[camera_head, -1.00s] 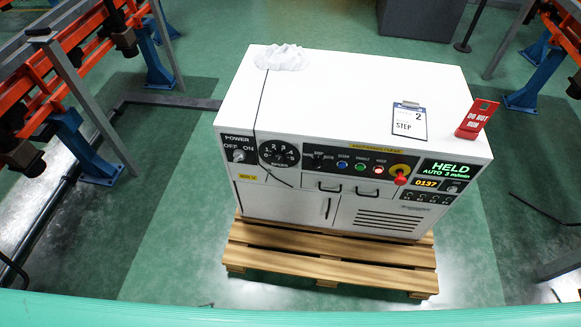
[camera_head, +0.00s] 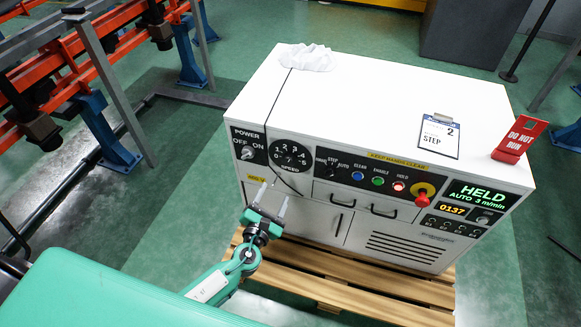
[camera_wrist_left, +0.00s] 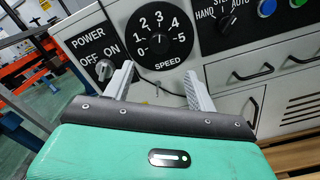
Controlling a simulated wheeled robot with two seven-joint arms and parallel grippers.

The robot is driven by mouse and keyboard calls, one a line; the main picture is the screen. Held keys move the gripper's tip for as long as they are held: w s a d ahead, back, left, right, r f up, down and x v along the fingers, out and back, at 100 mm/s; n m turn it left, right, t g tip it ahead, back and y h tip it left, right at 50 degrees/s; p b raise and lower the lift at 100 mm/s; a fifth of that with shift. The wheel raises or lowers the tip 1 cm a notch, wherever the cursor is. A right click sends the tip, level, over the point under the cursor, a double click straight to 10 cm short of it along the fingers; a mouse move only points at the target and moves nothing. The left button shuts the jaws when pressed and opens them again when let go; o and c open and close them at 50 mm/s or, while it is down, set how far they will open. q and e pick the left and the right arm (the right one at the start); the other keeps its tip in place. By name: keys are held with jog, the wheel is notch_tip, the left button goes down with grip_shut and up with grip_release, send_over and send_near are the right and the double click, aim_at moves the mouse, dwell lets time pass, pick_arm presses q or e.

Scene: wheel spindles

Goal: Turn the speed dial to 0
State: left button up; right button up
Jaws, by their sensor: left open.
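The speed dial (camera_head: 290,152) is a round black disc with white numbers 0 to 5 on the front of a white cabinet. It also shows in the left wrist view (camera_wrist_left: 159,38), with "SPEED" below it; I cannot tell its pointer's setting. My left gripper (camera_head: 272,197) is open and empty, below the dial and in front of the cabinet. In the left wrist view my two grey fingers (camera_wrist_left: 158,76) stand apart, just under the dial, not around it. My right gripper is not in view.
A power switch (camera_head: 247,153) is left of the dial; a mode selector (camera_head: 332,170) and lit buttons are right. A dark cord (camera_head: 272,110) runs from a white cloth (camera_head: 306,57) down past the dial. A display (camera_head: 481,196) reads HELD. The cabinet stands on a wooden pallet (camera_head: 370,297).

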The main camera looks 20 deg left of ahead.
aim_at(288, 162)
pick_arm(q)
jog(key=w, duration=1.1)
jog(key=shift+w+d, duration=0.15)
jog(key=shift+w, duration=0.6)
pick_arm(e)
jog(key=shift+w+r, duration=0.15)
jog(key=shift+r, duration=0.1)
pick_arm(q)
jog(key=shift+c, duration=0.9)
jog(key=c, duration=0.8)
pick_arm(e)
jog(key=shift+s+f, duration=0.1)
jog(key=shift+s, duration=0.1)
pick_arm(q)
jog(key=shift+b, duration=0.3)
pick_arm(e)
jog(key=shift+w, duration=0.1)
